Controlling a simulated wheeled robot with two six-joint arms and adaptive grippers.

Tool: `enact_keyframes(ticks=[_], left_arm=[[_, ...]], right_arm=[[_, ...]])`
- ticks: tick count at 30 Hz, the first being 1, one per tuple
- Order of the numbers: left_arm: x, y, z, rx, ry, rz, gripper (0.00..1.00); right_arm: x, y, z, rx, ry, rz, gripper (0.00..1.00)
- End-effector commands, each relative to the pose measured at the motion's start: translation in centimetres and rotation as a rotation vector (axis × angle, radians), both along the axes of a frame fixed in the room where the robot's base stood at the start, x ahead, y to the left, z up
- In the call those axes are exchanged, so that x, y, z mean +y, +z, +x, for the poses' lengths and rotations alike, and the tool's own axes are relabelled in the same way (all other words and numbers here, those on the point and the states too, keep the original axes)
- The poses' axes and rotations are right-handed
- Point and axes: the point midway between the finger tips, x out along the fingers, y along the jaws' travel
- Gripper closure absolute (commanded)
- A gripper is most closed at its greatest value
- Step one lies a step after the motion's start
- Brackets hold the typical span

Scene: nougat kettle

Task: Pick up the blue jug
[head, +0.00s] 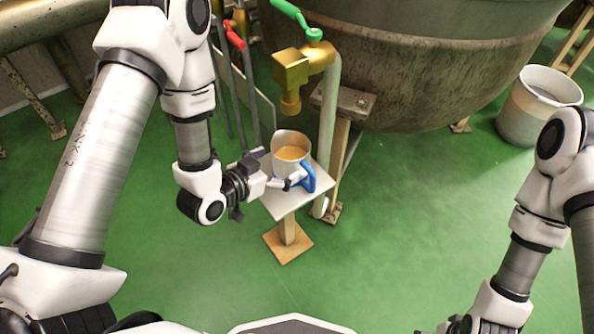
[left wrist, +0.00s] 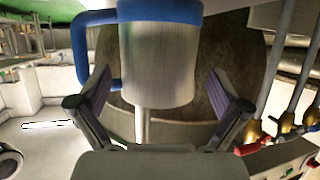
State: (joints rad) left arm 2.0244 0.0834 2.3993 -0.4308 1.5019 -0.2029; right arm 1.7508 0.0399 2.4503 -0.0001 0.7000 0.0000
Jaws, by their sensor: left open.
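The blue jug (head: 291,172) has a pale grey metal body, a blue handle on its right and an orange-yellow liquid inside. It stands upright on a small white-topped stand (head: 287,208). In the left wrist view the jug (left wrist: 160,62) appears upside down, with its blue base band at the top and the handle at left. My left gripper (head: 270,175) is open at the jug's left side. In the left wrist view its fingers are spread to either side of the jug, with gaps visible. My right gripper (head: 460,325) is only partly visible at the bottom edge.
A brass tap (head: 293,75) with a green lever hangs just above and behind the jug. A large kettle (head: 420,75) fills the back. A grey bucket (head: 540,105) stands at the right. The green floor (head: 400,210) in front is clear.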

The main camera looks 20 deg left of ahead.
Motion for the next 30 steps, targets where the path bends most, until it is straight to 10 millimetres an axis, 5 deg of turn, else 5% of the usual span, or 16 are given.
enact_keyframes(ticks=[7, 14, 16, 21, 30], left_arm=[[-1.7, -2.1, 3.4, -0.003, -0.002, 0.002, 0.00], [-1.9, -2.1, 3.9, 0.001, 0.001, 0.000, 0.00], [-1.9, -2.1, 3.9, 0.001, 0.001, 0.000, 0.14], [-1.8, -2.1, 3.9, 0.001, 0.001, 0.000, 0.74], [-1.8, -1.8, 3.9, 0.000, 0.001, 0.000, 0.76]], right_arm=[[0.0, -2.1, 0.0, 0.001, 0.000, 0.000, 0.03], [0.0, -2.0, 0.0, 0.000, 0.000, 0.000, 0.03], [0.0, -2.0, 0.0, 0.000, 0.000, 0.000, 0.03], [0.0, -2.0, 0.0, 0.000, 0.000, 0.000, 0.03], [0.0, -1.9, 0.0, 0.000, 0.000, 0.000, 0.03]])
